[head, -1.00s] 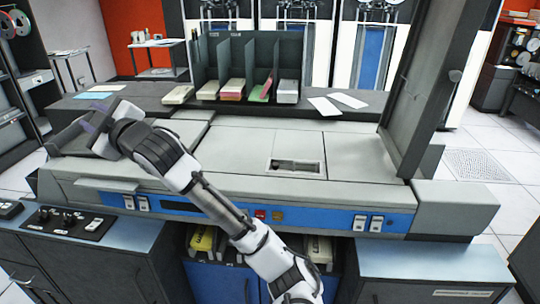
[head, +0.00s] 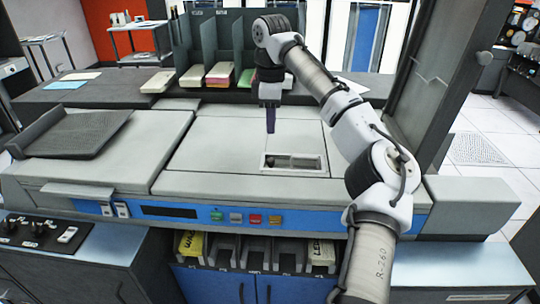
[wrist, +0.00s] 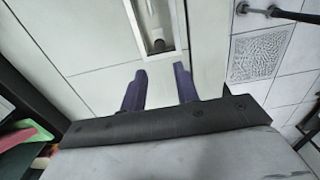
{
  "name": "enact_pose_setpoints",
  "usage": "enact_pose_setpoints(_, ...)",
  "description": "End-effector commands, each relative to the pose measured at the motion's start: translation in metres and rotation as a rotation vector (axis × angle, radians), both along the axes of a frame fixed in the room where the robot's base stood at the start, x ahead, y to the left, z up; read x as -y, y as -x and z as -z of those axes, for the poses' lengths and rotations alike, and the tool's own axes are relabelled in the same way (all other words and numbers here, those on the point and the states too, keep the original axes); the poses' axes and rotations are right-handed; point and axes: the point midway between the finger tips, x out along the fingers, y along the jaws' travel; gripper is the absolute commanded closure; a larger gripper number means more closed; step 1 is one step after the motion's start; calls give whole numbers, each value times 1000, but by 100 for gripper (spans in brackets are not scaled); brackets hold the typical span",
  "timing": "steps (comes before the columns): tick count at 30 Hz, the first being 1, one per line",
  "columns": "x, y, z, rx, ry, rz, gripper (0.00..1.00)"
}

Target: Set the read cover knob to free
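A tall dark cover panel (head: 425,90) stands raised at the right end of the machine. My gripper (head: 270,131) points down above the pale machine top, just behind the recessed slot (head: 295,164) and well left of the cover. In the wrist view its two purple fingers (wrist: 160,72) are apart with nothing between them. The slot also shows in the wrist view (wrist: 158,28). The knob's face is too small to read.
A dark sloped tray (head: 75,133) lies at the machine's left. Card racks (head: 235,45) with several card decks stand behind. A small black panel with switches (head: 40,230) is at front left. My arm crosses in front of the cover's lower part.

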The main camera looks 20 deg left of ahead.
Motion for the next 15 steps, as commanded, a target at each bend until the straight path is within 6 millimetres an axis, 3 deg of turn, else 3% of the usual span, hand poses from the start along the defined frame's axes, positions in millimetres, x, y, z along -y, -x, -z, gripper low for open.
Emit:
enact_pose_setpoints(9,0,0,68,0,0,1,69)
enact_pose_setpoints(15,-1,0,100,2,-2,1,69)
